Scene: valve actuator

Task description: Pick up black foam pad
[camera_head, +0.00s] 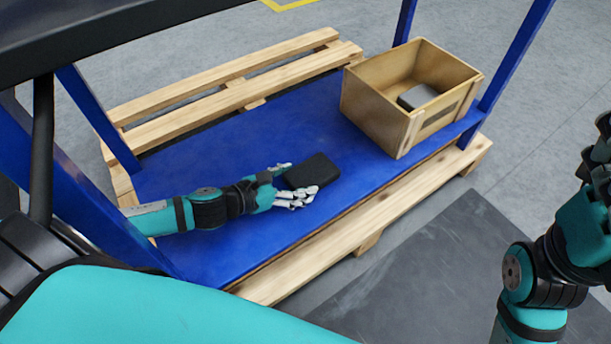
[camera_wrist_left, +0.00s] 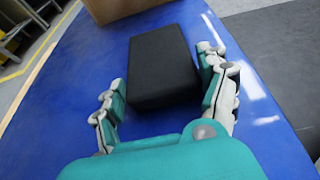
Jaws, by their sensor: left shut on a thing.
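The black foam pad (camera_head: 312,171) is a dark block over the blue shelf surface in the head view. In the left wrist view the pad (camera_wrist_left: 162,67) lies between the fingers. My left gripper (camera_head: 297,184) reaches in from the left with its fingers on both sides of the pad, shut on it. In the left wrist view the gripper (camera_wrist_left: 160,85) has a finger along each side. I cannot tell whether the pad is lifted off the surface. My right arm (camera_head: 560,265) shows at the right edge; its fingertips are not seen.
A wooden box (camera_head: 410,95) with a grey-black block (camera_head: 418,97) inside stands at the shelf's back right. Blue posts (camera_head: 515,55) rise at the shelf's corners. The blue surface (camera_head: 280,115) is clear between pad and box. A wooden pallet (camera_head: 375,205) lies beneath.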

